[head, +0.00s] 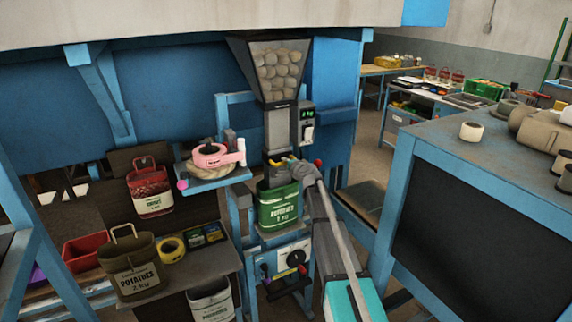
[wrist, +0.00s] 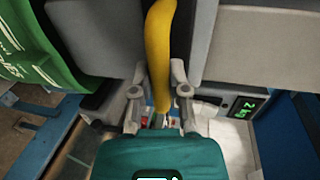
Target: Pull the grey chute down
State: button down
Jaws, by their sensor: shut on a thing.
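The grey chute (head: 279,130) hangs under a hopper (head: 277,72) full of potatoes in the head view. A yellow handle (wrist: 160,48) runs between my fingers in the wrist view, with grey surfaces on both sides of it. My gripper (head: 292,166) is at the bottom of the chute, and it shows in the wrist view (wrist: 158,80) shut on the yellow handle. A green potato sack (head: 279,207) stands upright just below the chute; part of it shows at the left in the wrist view (wrist: 38,50). How the sack's mouth meets the chute is partly hidden by my gripper.
A control box (head: 307,124) with a green display is right of the chute. A small shelf with a pink tape roll (head: 212,155) is to the left. Other sacks, one olive (head: 131,262), stand at lower left. A blue-framed bench (head: 440,150) is close on the right.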

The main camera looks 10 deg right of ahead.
jog(key=shift+s+f, duration=0.2)
jog(key=shift+s, duration=0.05)
jog(key=c, duration=0.9)
grip_release()
jog(key=shift+w, duration=0.1)
jog(key=o, duration=0.3)
jog(key=shift+w, duration=0.1)
jog(key=f+v, duration=0.2)
jog(key=v, duration=1)
jog(key=shift+s+d+f, duration=0.2)
jog(key=shift+s+f, duration=0.05)
jog(key=shift+s, duration=0.4)
